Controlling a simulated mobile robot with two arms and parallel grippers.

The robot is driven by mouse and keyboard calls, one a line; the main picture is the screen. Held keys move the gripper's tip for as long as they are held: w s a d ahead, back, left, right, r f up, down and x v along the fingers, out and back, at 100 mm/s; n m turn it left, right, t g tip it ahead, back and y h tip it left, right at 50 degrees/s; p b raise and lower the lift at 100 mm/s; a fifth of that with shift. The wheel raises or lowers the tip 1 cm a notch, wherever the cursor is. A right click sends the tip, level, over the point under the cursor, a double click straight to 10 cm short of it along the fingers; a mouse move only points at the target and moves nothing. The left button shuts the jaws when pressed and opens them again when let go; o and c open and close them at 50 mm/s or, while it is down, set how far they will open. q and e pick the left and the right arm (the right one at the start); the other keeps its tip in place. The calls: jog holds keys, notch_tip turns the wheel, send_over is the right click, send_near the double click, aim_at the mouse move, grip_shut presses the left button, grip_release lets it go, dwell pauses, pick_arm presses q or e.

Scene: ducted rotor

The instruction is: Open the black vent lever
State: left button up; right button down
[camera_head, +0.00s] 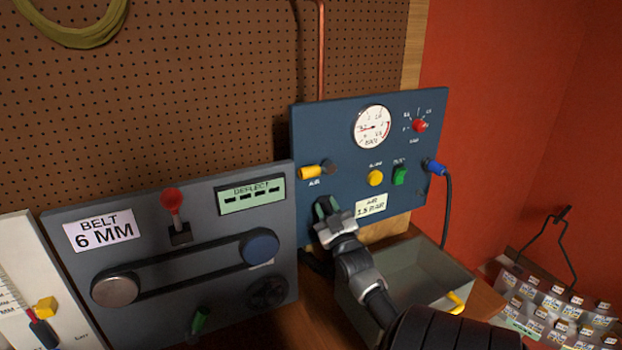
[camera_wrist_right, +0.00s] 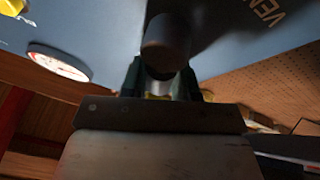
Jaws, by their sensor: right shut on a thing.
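The blue air panel (camera_head: 345,130) stands upright on the right side of the bench. My right gripper (camera_head: 325,207) is at the panel's lower left and hides the lever in the head view. In the right wrist view, the round dark end of the black vent lever (camera_wrist_right: 166,40) stands out between the green fingers of my right gripper (camera_wrist_right: 160,80), which are shut on it. Part of the panel's "VEN" lettering shows beside it. My left gripper is not in view.
The panel carries a gauge (camera_head: 371,127), a yellow air valve (camera_head: 311,172), a yellow button (camera_head: 376,178), a green switch (camera_head: 400,175) and a red knob (camera_head: 419,125). A grey belt panel (camera_head: 75,275) stands left.

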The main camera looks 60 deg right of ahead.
jog(key=shift+d+r+m+g+h, duration=0.15)
jog(key=shift+m+h, duration=0.1)
jog(key=shift+m, duration=0.15)
jog(key=shift+r+m+g+h, duration=0.15)
jog(key=shift+m+h, duration=0.1)
jog(key=shift+m, duration=0.15)
jog(key=m, duration=0.1)
jog(key=m+p, duration=0.1)
jog(key=m+g+h, duration=0.1)
jog(key=shift+s+d, duration=0.25)
jog(key=shift+d, duration=0.1)
jog(key=shift+s+d+f+m+g+h+p, duration=0.15)
jog(key=shift+m+g+h+p, duration=0.25)
jog(key=shift+m, duration=0.3)
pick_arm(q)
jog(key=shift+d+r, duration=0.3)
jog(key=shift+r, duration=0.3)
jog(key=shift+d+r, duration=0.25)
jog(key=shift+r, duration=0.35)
pick_arm(e)
jog(key=shift+d+m, duration=0.1)
jog(key=shift+m, duration=0.2)
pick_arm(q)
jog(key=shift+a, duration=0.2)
pick_arm(e)
jog(key=c, duration=0.9)
grip_release()
jog(key=shift+o, duration=0.2)
